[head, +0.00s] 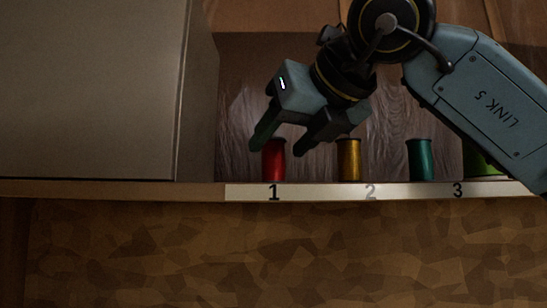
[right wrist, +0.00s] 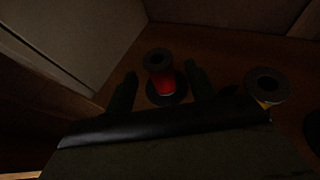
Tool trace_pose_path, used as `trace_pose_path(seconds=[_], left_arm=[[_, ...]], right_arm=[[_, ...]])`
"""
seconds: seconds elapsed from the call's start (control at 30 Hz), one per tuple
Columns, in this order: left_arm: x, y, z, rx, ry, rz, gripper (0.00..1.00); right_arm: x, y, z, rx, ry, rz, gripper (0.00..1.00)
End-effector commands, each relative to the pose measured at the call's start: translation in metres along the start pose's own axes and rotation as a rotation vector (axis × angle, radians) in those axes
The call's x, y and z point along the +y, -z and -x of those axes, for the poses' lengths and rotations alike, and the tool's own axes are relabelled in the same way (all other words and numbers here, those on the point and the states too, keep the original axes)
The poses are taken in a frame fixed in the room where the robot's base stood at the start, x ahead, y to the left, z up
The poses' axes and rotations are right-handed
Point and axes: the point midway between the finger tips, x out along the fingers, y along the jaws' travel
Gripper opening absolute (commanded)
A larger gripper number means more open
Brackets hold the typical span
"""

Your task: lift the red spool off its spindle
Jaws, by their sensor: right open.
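The red spool (head: 273,163) stands upright on the shelf above the number 1 in the head view. In the right wrist view the red spool (right wrist: 160,78) stands between and just beyond the two fingertips, with its dark top flange and centre hole showing. My right gripper (head: 282,148) is open, its fingers pointing down at the spool, one on either side in the picture. Its fingers also show in the right wrist view (right wrist: 160,90). I cannot tell whether they touch the spool. The spindle is hidden inside the spool. My left gripper is not in view.
A gold spool (head: 348,160) stands right of the red one, then a teal spool (head: 420,160) and a green spool (head: 482,164) partly behind my arm. A grey panel (head: 95,90) closes the left side. The shelf's front edge (head: 320,192) carries numbers.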

Motion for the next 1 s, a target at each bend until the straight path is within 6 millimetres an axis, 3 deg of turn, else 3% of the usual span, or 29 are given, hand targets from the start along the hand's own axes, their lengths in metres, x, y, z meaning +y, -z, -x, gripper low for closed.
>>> trace_pose_path(seconds=[0.4, 0.63, 1.0], left_arm=[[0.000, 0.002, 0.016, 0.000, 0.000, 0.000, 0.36], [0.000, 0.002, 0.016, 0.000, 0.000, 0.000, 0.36], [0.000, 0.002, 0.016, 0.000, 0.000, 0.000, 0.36]], right_arm=[[0.000, 0.003, -0.049, 0.004, -0.001, -0.001, 0.55], [0.000, 0.004, -0.052, 0.002, -0.002, 0.000, 0.55], [0.000, 0.004, -0.052, 0.002, -0.002, 0.000, 0.08]])
